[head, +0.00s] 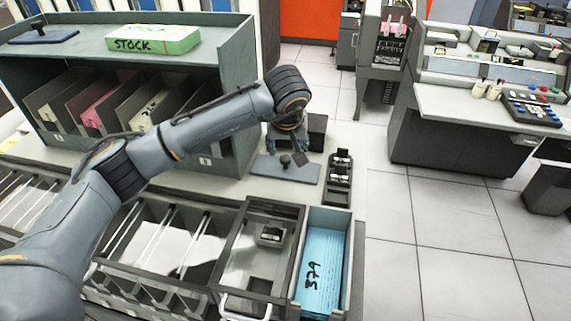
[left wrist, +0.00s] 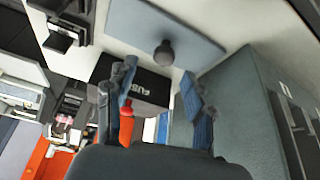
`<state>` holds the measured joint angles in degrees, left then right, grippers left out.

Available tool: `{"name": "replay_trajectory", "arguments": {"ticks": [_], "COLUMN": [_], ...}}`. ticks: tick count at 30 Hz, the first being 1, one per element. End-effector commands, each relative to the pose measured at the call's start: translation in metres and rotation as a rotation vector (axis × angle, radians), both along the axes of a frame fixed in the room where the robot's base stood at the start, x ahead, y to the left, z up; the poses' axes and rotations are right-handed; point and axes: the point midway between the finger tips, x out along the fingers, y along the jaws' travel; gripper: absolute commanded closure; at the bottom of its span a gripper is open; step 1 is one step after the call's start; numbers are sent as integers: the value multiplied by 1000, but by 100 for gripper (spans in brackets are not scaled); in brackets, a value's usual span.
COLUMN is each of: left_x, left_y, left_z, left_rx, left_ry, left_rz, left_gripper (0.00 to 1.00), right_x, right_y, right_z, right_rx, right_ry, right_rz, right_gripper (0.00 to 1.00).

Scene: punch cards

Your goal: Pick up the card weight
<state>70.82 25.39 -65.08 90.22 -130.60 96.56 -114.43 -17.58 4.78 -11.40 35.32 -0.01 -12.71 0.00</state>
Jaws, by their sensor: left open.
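The card weight (head: 272,172) is a flat blue-grey plate with a dark knob, lying on the pale counter beside the shelf unit. It also shows in the left wrist view (left wrist: 205,38), with its knob near the top middle. My left gripper (head: 298,157) is at the plate in the head view, partly covering it and the knob. In the left wrist view its two blue-padded fingers (left wrist: 160,85) are spread with nothing between them, and the knob appears beyond the fingertips. I cannot tell whether they touch the weight. My right gripper is not in view.
A dark lettered box (left wrist: 150,86) stands close behind the gripper. A black stamp-like holder (head: 339,180) sits right of the weight. A tray of blue cards marked 379 (head: 349,262) is in front. A similar plate (head: 60,39) lies on the shelf top beside a green STOCK box (head: 175,45).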

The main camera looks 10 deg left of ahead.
Motion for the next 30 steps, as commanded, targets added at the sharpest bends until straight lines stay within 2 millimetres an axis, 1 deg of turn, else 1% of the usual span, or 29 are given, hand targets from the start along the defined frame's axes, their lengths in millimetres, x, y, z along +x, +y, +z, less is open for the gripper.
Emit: {"name": "replay_trajectory", "arguments": {"ticks": [1,3,5,6,9,13,18,21,22,23,24,26,27,29,30], "left_x": [1,2,3,4,7,15,17,17,17,17,17,17,17,17,17], "left_y": [0,1,2,4,6,7,7,7,7,7,7,7,7,7,7], "left_z": [-2,-6,-11,-17,-32,-47,-52,-52,-52,-52,-52,-52,-52,-52,-52], "left_rx": [0,0,0,1,0,-1,0,0,0,0,0,0,0,0,0], "left_ry": [0,2,4,6,6,2,-1,-1,-1,-1,-1,-1,-1,-1,-1], "left_rz": [0,0,-1,0,0,1,-1,-1,-1,-1,-1,-1,-1,-1,-1], "left_gripper": [47,47,47,47,47,47,47,47,49,55,63,75,84,96,100], "right_x": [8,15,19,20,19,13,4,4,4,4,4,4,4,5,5], "right_y": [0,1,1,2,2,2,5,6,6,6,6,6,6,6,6], "right_z": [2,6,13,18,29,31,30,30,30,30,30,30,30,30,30], "right_rx": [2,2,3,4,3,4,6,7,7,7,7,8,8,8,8], "right_ry": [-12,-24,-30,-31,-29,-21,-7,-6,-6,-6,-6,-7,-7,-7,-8], "right_rz": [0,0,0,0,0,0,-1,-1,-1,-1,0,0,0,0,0], "right_gripper": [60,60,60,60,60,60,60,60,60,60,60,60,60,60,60]}}
